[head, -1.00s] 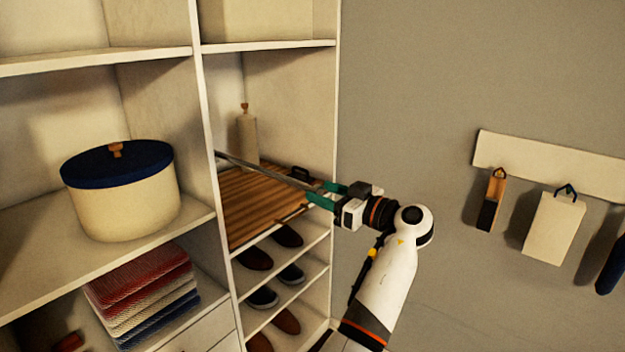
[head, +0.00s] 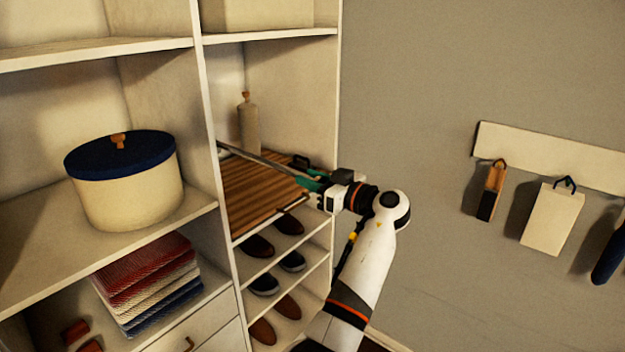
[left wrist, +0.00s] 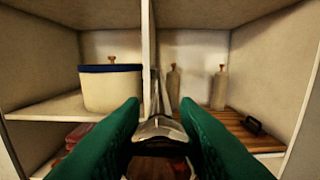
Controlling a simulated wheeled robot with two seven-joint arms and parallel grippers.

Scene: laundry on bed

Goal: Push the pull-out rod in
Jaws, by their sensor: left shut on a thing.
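The pull-out rod (head: 257,159) is a grey metal bar in the right-hand bay of the cabinet, above a slatted wooden board. Its near end is at my left gripper (head: 310,183), whose green fingers are shut on it at the open front of the bay. In the left wrist view the rod (left wrist: 157,100) runs away from me between the two green fingers (left wrist: 158,138), beside the upright divider. Its far end is hard to make out. My right gripper is not in view.
Shoes (head: 262,284) sit on shelves below. A blue-lidded pot (head: 130,195) and folded cloths (head: 150,285) are in the left bay.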

